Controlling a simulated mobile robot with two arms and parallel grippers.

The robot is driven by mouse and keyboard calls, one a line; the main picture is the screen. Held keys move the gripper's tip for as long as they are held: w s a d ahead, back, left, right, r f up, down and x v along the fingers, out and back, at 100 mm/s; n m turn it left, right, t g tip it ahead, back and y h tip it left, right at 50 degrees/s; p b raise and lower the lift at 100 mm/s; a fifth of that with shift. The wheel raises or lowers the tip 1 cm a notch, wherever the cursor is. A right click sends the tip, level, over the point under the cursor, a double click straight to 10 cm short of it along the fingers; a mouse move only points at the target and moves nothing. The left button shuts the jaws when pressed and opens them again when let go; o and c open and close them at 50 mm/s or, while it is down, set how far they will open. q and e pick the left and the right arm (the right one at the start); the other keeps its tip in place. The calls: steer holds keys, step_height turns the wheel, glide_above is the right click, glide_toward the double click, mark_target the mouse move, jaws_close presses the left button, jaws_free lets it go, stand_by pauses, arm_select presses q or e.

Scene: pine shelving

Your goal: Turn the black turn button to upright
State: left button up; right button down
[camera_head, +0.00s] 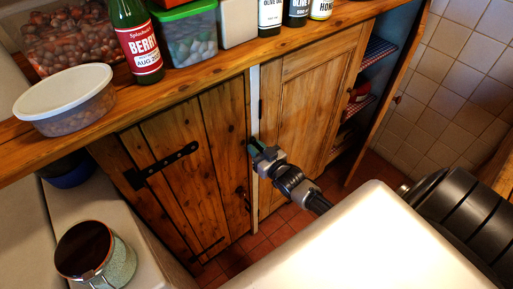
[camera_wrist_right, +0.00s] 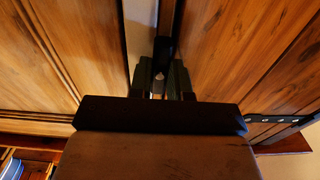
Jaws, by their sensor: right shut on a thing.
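The black turn button (camera_wrist_right: 163,48) shows in the right wrist view as a dark bar between the fingertips, in front of the pale post between two wooden doors. My right gripper (camera_wrist_right: 162,76) is shut on it. In the head view my right gripper (camera_head: 257,148) is at the pale post (camera_head: 254,95), beside the left door's edge, and hides most of the button there. The button's exact tilt is hard to tell. My left gripper is not in view.
The left plank door (camera_head: 175,185) has black strap hinges and is shut. The panelled door (camera_head: 305,110) to its right also looks shut. Further right stands an open door (camera_head: 388,95) beside shelves. Jars, bottles and tubs stand on the wooden counter (camera_head: 205,80) above.

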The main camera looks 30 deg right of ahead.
steer(key=shift+f, duration=0.1)
stand_by(0.4)
steer(key=c, duration=1.1)
jaws_free()
steer(key=shift+o, duration=0.2)
steer(key=s, duration=1)
steer(key=shift+s+d+b, duration=0.4)
steer(key=shift+b, duration=0.05)
steer(key=s+a+f+g, duration=0.1)
steer(key=s+f+g, duration=0.25)
steer(key=f, duration=0.55)
steer(key=s+a+f+g+h, duration=0.1)
steer(key=s+f+g, duration=0.2)
steer(key=s+f, duration=0.35)
steer(key=s+a+f+g, duration=0.1)
steer(key=s+f+g, duration=0.2)
steer(key=f, duration=0.8)
steer(key=s+a+f+g, duration=0.2)
steer(key=s+f, duration=0.1)
steer(key=s, duration=0.4)
steer(key=s+a+f+n+g, duration=0.1)
steer(key=s+a+f+g, duration=0.1)
steer(key=s, duration=0.5)
steer(key=s+a+f+g, duration=0.2)
steer(key=s+f+g, duration=0.1)
steer(key=s+f, duration=0.3)
steer(key=shift+s+a+n, duration=0.3)
steer(key=shift+s+a, duration=0.1)
steer(key=shift+s, duration=0.05)
